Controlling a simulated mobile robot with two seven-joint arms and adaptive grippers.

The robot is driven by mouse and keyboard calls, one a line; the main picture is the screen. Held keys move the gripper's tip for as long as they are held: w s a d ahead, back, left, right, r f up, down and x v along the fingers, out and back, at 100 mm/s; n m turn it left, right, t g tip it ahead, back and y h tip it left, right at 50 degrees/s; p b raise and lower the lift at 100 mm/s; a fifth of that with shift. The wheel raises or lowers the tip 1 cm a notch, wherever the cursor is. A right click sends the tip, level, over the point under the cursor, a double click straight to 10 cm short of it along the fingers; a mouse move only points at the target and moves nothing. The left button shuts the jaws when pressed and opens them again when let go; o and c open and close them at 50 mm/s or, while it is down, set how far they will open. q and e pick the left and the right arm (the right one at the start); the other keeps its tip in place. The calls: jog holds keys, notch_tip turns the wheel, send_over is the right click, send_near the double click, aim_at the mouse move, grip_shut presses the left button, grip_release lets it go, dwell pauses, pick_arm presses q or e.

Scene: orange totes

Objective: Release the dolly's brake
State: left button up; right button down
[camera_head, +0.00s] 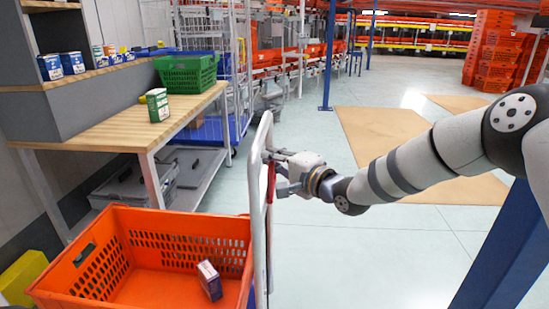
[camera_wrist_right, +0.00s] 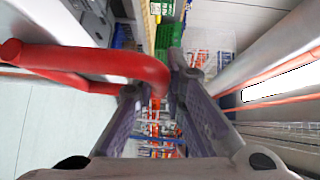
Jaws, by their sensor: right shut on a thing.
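My right gripper (camera_head: 274,172) reaches this handle from the right and is shut on the red lever. In the right wrist view the curved red lever (camera_wrist_right: 90,62) comes in from the left and its end lies at the fingers of the gripper (camera_wrist_right: 158,84). The exact contact is partly hidden. My left gripper is not in view.
An orange tote (camera_head: 185,222) with a small box (camera_head: 209,280) in it is at the front left. A wooden workbench (camera_head: 120,130) with a green crate (camera_head: 186,73) stands behind it. A blue post (camera_head: 328,60) stands farther back. Pale floor lies open beyond my right arm.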

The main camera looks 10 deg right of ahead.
dwell(0.3)
jog(key=c, duration=1.6)
grip_release()
jog(key=shift+c, duration=0.2)
jog(key=v, duration=1.2)
